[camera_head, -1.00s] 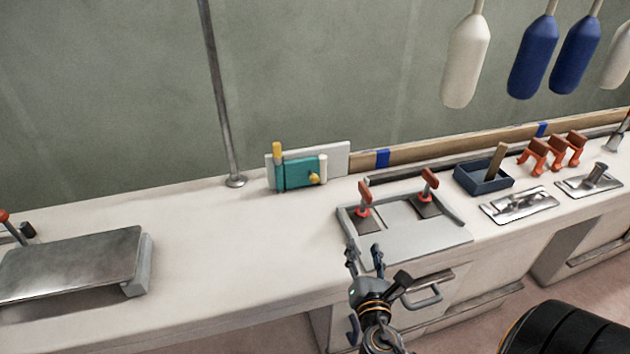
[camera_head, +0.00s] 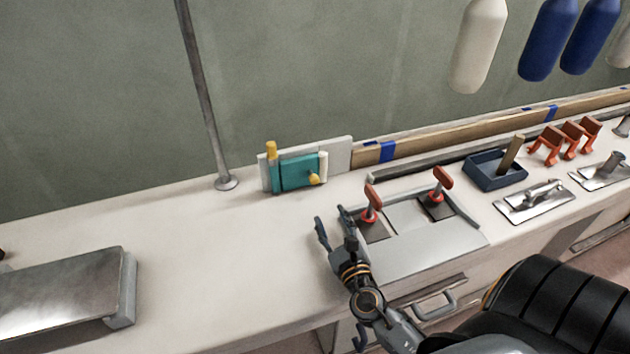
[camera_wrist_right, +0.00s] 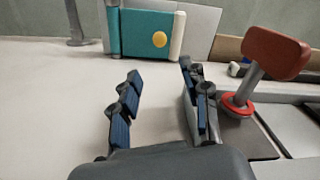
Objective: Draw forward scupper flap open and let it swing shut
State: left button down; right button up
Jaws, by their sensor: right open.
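The scupper flap is a teal panel (camera_head: 298,174) with a yellow knob (camera_head: 313,180), set upright in a pale frame at the back of the counter. In the right wrist view the teal flap (camera_wrist_right: 146,33) and its yellow knob (camera_wrist_right: 160,39) are ahead, beyond the fingertips. A yellow-topped post stands at its left edge and a white post at its right. The flap looks closed. My right gripper (camera_head: 335,226) is open and empty over the counter, in front of the flap and apart from it; its fingers (camera_wrist_right: 160,85) show spread. My left gripper is not in view.
Red-handled levers (camera_head: 371,203) on a grey panel stand close right of my right gripper; one lever (camera_wrist_right: 262,65) looms in the wrist view. A metal pole (camera_head: 207,100) rises left of the flap. The counter between gripper and flap is clear.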

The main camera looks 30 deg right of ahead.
aim_at(316, 183)
jog(key=x, duration=1.2)
jog(key=shift+w+d+p, duration=0.1)
jog(key=shift+w+p, duration=0.2)
jog(key=shift+c, duration=0.4)
grip_shut()
